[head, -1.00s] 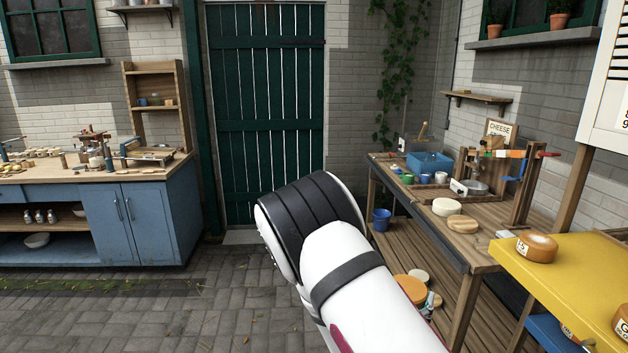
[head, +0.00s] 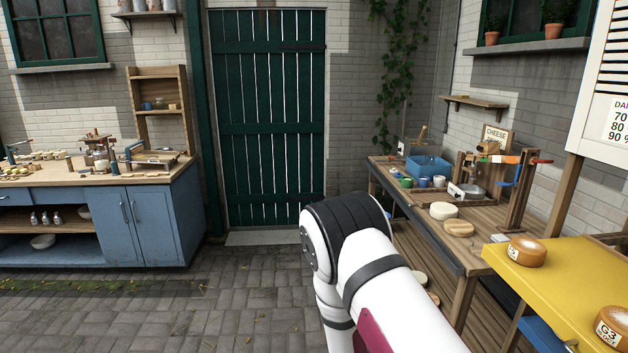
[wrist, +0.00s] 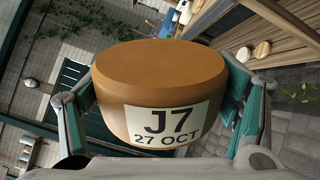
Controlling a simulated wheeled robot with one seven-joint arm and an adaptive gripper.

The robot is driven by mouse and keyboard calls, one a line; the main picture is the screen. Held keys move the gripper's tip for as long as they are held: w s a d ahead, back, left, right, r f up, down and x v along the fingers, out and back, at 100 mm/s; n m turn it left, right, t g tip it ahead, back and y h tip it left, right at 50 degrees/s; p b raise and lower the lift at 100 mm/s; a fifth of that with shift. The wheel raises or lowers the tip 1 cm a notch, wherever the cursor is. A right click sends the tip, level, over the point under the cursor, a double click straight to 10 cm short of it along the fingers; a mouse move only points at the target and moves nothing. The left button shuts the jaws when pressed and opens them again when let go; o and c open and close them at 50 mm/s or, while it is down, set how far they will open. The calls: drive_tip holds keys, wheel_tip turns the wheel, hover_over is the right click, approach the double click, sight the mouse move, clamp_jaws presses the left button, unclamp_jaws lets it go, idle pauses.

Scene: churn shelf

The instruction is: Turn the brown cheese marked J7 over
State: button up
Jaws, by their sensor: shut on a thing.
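The brown cheese marked J7 (wrist: 155,80) fills the middle of the wrist view. It is a thick round wheel with a pale label reading J7, 27 OCT on its side. My gripper (wrist: 160,105) is shut on it, with one teal-padded finger on each side. The wheel is held clear of any surface, with paving, the green door and the wooden bench beyond it. In the head view my arm hides the gripper and this cheese.
A yellow shelf (head: 570,304) at the right holds two brown cheeses, one (head: 527,251) near its far corner and one marked G3 (head: 612,328). A wooden bench (head: 440,236) carries pale wheels and a blue tub (head: 428,166). Blue cabinets (head: 150,226) stand left. The paving between is open.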

drive_tip(key=m+p, duration=0.1)
drive_tip(key=m, duration=0.4)
drive_tip(key=shift+r, duration=0.1)
drive_tip(key=m+p, duration=0.1)
drive_tip(key=m, duration=0.1)
drive_tip(key=m+p, duration=0.1)
drive_tip(key=m, duration=0.1)
drive_tip(key=shift+s+d+r+h, duration=0.1)
drive_tip(key=shift+s+h, duration=0.05)
drive_tip(key=shift+h, duration=0.15)
drive_tip(key=m+p, duration=0.1)
drive_tip(key=m, duration=0.2)
drive_tip(key=shift+p, duration=0.4)
drive_tip(key=m+p, duration=0.1)
drive_tip(key=m, duration=0.2)
drive_tip(key=shift+g, duration=0.4)
drive_tip(key=m+p, duration=0.2)
drive_tip(key=m, duration=0.6)
drive_tip(key=shift+w, duration=0.2)
